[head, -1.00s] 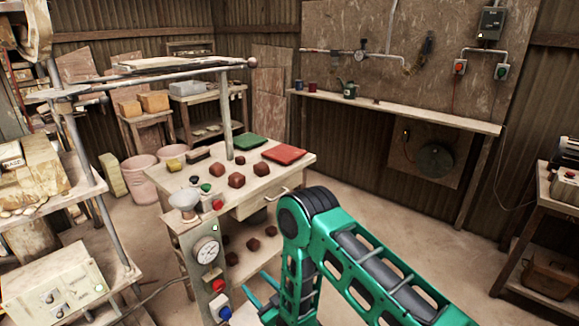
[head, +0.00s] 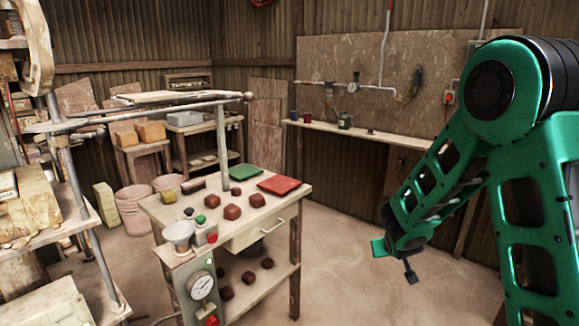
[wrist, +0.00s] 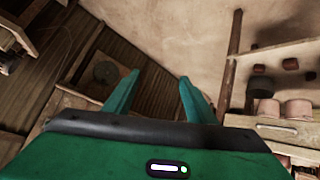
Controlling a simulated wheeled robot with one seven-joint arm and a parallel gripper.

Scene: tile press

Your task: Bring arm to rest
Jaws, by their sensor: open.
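My green arm fills the right side of the head view, its elbow raised high and its forearm folded down and to the left. My gripper (head: 393,258) hangs over open floor to the right of the work table, clear of it. In the wrist view my gripper (wrist: 158,90) shows two green fingers spread apart, with nothing between them. Beyond the fingers are the floor and the dark corrugated wall.
The work table (head: 240,226) holds several dark red lumps, a green tile (head: 246,171) and a red tile (head: 280,184). A wall shelf (head: 350,133) runs behind my arm. The floor (head: 345,270) between table and arm is clear.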

